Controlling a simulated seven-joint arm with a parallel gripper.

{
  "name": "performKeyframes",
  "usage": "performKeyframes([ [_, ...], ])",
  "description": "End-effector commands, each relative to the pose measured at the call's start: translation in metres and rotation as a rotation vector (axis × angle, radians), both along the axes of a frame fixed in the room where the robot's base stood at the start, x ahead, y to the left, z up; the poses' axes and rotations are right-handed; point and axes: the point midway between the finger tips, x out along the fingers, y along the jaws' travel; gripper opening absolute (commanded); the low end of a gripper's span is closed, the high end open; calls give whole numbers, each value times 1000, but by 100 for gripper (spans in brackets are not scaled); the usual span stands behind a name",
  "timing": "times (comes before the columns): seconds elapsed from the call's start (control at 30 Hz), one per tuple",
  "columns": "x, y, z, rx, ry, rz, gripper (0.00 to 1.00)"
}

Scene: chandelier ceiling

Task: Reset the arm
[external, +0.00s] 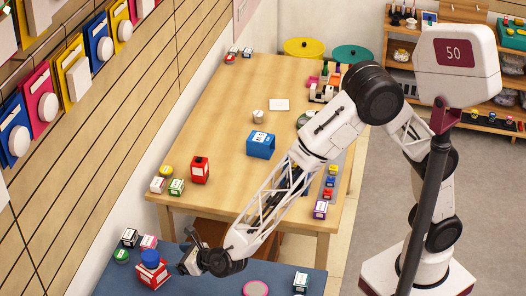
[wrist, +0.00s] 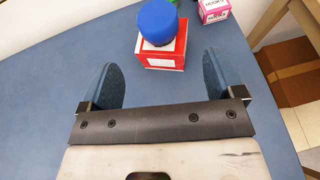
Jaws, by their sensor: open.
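My gripper (external: 186,258) is low over the blue table (external: 215,285) in the external view. In the wrist view my gripper (wrist: 161,68) shows its two blue fingers wide apart with nothing between them. Just beyond the fingertips stands a red and white box (wrist: 166,53) with a round blue object (wrist: 157,20) on top. In the external view the red box (external: 152,275) and blue object (external: 150,257) are just left of my gripper, apart from it. My arm stretches from its base at right down to the lower left.
Small boxes (external: 130,237) stand behind the red box; a pink one (wrist: 213,10) shows in the wrist view. A pink disc (external: 256,288) and a small box (external: 300,281) lie to the right. The wooden table (external: 225,110) behind holds a blue box (external: 261,146) and a red box (external: 200,170).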

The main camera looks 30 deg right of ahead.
Motion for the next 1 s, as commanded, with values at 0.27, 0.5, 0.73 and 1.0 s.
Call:
performKeyframes([
  [0.27, 48, -23, 7, 31, 40, -131, 88],
  [0.5, 125, -72, 16, 91, 113, -364, 88],
  [0.73, 193, -133, 29, 169, 190, -607, 88],
  [1.0, 249, -225, 55, 294, 275, -888, 88],
])
